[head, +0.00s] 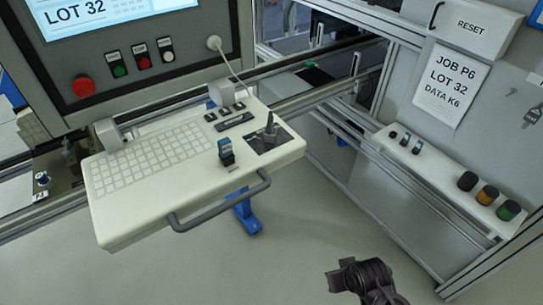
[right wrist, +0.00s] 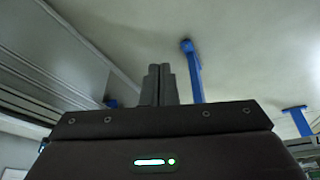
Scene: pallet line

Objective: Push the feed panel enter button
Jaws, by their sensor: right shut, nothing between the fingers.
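A pale button box (head: 445,180) runs along the right wall. It carries a black button (head: 467,181), an orange button (head: 487,194) and a green button (head: 508,210), with small switches at its far end. No feed or enter label is readable on it. A keyboard console (head: 205,160) stands at the left, with a pale keypad and dark keys. My right gripper (right wrist: 160,72) shows in the right wrist view, its fingers together and empty. A dark part of an arm shows at the bottom of the head view, apart from console and button box. My left gripper is not in view.
A screen panel (head: 150,72) with red, green and white buttons stands above the console. A grey handle bar (head: 220,207) juts from the console's front. A RESET box (head: 460,25) and a job sheet (head: 450,85) are on the right wall. Open floor (head: 310,215) lies between.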

